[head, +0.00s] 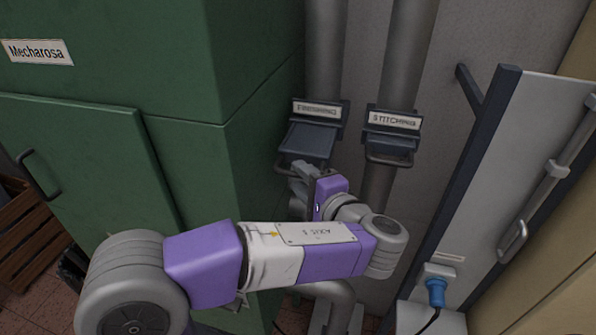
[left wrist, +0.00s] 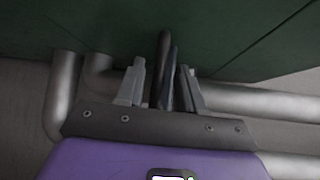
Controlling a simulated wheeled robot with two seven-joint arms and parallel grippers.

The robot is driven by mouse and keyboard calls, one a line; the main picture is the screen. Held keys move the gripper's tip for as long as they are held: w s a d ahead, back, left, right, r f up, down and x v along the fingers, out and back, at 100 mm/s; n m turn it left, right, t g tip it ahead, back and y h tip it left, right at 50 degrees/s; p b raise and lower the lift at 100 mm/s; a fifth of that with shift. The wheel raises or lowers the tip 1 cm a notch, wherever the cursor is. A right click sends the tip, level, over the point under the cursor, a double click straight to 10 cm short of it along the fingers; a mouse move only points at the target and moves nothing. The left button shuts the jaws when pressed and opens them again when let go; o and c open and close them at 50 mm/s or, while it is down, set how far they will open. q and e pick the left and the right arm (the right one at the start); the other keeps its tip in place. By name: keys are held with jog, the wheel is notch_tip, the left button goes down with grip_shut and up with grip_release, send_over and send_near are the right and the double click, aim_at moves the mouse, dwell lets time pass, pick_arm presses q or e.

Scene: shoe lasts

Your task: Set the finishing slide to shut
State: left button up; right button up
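The finishing slide (head: 307,140) is a dark blue-grey plate under the "FINISHING" label on the left grey duct. It sticks out towards me, further than the stitching slide (head: 390,141) on the right duct. My left gripper (head: 304,172) is at the front of the finishing slide, by its bar handle (head: 283,163), which it partly covers. In the left wrist view the two grey fingers (left wrist: 162,88) stand apart, with dark bar-like parts (left wrist: 163,60) between them. A small gap shows beside the left finger. Firm contact cannot be seen. My right gripper is not in view.
A green "Mecharosa" cabinet (head: 185,70) stands close on the left. The stitching slide's handle (head: 388,159) juts out to the right of my gripper. A pale panel (head: 500,170) with a dark frame and a blue plug (head: 435,290) are further right.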

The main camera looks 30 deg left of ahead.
pick_arm(q)
jog(key=shift+x, duration=1.1)
grip_shut()
